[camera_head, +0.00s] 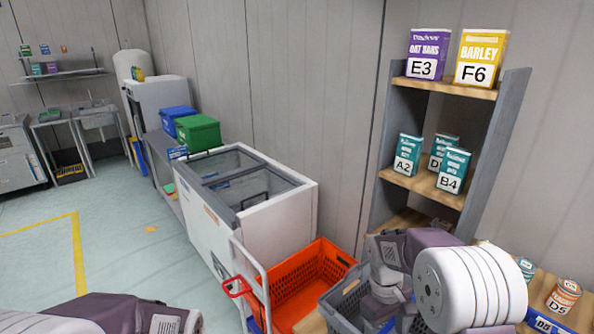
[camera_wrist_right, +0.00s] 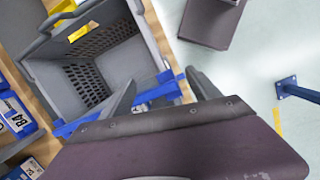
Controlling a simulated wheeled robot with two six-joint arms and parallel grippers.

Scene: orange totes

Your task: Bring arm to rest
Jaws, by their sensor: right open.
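My right arm (camera_head: 440,280) reaches in at the lower right of the head view, in front of the shelf, and hides what lies behind it. Its gripper (camera_wrist_right: 165,93) shows in the wrist view with two grey fingers spread apart. No object is visibly held between them; a blue strip (camera_wrist_right: 155,93) passes behind. A link of my left arm (camera_head: 110,315) shows at the bottom left of the head view; the left gripper is out of the picture.
A grey tote (camera_wrist_right: 130,57) lies beyond the right fingers; an orange tote (camera_head: 322,262) stands beside a white chest freezer (camera_head: 275,215). A wooden shelf (camera_head: 478,90) holds labelled boxes. A red-handled cart rail (camera_head: 262,270) is near. The floor at left (camera_head: 130,215) is clear.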

